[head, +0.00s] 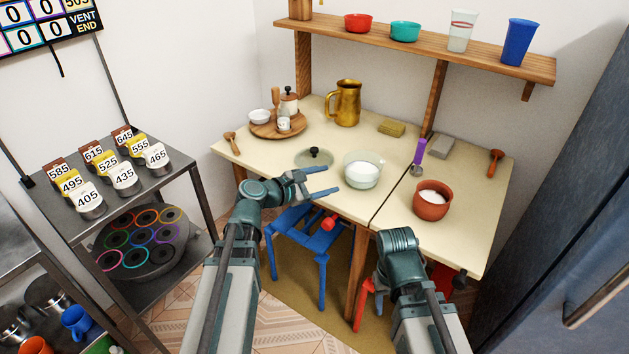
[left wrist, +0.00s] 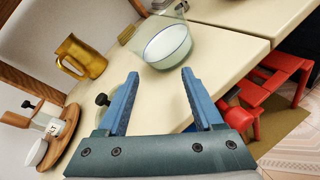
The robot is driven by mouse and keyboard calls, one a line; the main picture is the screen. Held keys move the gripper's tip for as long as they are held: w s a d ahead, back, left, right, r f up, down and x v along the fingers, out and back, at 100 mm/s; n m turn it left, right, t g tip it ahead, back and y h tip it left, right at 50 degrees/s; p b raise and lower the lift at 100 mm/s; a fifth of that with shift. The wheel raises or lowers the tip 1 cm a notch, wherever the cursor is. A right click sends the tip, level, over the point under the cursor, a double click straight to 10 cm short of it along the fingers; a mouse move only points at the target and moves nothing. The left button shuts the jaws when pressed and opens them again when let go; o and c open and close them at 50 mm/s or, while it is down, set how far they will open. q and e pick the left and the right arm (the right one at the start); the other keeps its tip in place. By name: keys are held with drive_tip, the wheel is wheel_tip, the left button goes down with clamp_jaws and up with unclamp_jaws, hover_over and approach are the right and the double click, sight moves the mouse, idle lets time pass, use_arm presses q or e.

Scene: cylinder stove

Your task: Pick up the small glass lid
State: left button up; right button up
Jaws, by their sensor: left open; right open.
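The small glass lid (head: 314,160) is a clear disc with a black knob, lying flat on the cream table left of a glass bowl. In the left wrist view its black knob (left wrist: 102,99) shows just left of my left finger; the clear disc is hard to make out there. My left gripper (head: 331,180) is open and empty, in front of the lid near the table's front edge. It also shows in the left wrist view (left wrist: 160,73), fingers apart. My right arm's wrist is low in front of the table; its gripper fingers are hidden.
The glass bowl (head: 362,175) with white contents stands right of the lid, close to my left fingers. A wooden tray (head: 262,131) with jars and a brass pitcher (head: 346,104) stand behind. A terracotta bowl (head: 431,206) is on the right. A blue stool (head: 298,240) is below.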

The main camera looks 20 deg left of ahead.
sight(312, 151)
use_arm(q)
drive_tip(key=a+n+t+y+b, duration=0.1)
drive_tip(key=a+n, duration=0.2)
drive_tip(key=w+a+f+n+t+b, duration=0.1)
drive_tip(key=a+n+t+b, duration=0.1)
drive_tip(key=a+n, duration=0.1)
drive_tip(key=w+a+n+t+y+b, duration=0.1)
drive_tip(key=a+n+b, duration=0.1)
drive_tip(key=a, duration=0.3)
drive_tip(key=shift+w+a+f+n+t+y, duration=0.1)
drive_tip(key=shift+w+f+n+t+y, duration=0.2)
drive_tip(key=shift+n+t, duration=0.1)
drive_tip(key=shift+n, duration=0.4)
drive_tip(key=x, duration=0.5)
drive_tip(key=a+x, duration=0.1)
drive_tip(key=x, duration=0.1)
drive_tip(key=shift+w+d+r, duration=0.2)
drive_tip(key=shift+w, duration=0.3)
drive_tip(key=shift+w+d, duration=0.15)
drive_tip(key=shift+w, duration=0.1)
use_arm(e)
wheel_tip(312, 151, down, 7)
use_arm(q)
drive_tip(key=shift+w, duration=0.1)
use_arm(e)
drive_tip(key=shift+f, duration=0.1)
